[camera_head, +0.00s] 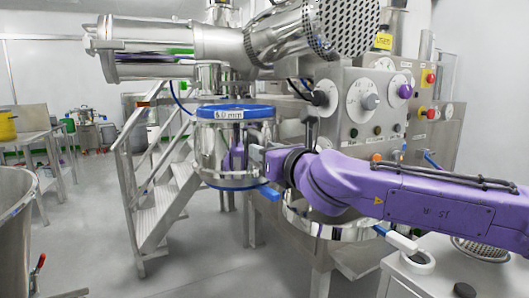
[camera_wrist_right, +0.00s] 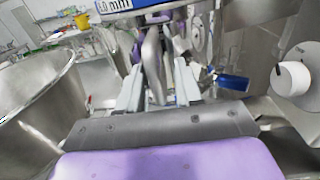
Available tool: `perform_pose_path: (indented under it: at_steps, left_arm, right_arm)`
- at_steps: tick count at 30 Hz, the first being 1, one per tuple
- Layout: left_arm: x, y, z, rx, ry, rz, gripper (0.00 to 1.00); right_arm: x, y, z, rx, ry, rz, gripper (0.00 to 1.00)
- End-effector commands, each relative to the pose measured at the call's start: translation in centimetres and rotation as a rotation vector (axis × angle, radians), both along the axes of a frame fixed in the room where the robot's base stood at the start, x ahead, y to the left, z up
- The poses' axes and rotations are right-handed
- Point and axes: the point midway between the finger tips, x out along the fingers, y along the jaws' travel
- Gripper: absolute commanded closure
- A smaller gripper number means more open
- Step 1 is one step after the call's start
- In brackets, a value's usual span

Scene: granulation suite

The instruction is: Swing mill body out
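The mill body (camera_head: 208,150) is a shiny steel cylinder with a blue ring (camera_head: 235,112) on top and a white label on the ring. It sits under the large steel housing. My right gripper (camera_head: 256,158) is at its right side, level with its middle. In the right wrist view, the two fingers (camera_wrist_right: 158,88) stand apart, with a curved steel bar or reflection (camera_wrist_right: 152,60) showing between them; whether they touch it I cannot tell. A blue lever (camera_head: 268,192) is below the gripper and shows to its right in the wrist view (camera_wrist_right: 232,81). My left gripper is out of view.
A control panel (camera_head: 372,105) with knobs is behind my right arm. Steel steps (camera_head: 165,205) stand left of the mill. A large steel vessel (camera_head: 14,225) is at the left edge. The floor between vessel and steps is clear.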

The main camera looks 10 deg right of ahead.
Motion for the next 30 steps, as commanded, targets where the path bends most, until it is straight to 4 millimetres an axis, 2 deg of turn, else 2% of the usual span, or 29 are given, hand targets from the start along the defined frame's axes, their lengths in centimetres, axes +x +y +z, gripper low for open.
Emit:
perform_pose_path:
  at_steps: [5, 12, 16, 21, 30]
  left_arm:
    - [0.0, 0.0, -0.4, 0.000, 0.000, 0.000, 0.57]
    - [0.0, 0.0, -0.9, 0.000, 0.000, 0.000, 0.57]
    - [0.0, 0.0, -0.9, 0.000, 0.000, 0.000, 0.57]
    - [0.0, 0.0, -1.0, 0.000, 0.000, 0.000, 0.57]
    - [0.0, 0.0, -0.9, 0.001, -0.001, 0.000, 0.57]
  right_arm:
    - [-1.8, -0.6, 0.1, 0.002, -0.003, 0.003, 0.65]
    - [-7.3, -2.8, 0.1, 0.005, -0.003, 0.000, 0.65]
    - [-9.4, -3.6, 0.1, 0.004, -0.003, -0.001, 0.65]
    - [-10.3, -4.1, 0.0, 0.003, -0.001, -0.004, 0.65]
    - [-10.3, -4.1, 0.0, 0.003, -0.001, -0.004, 0.65]
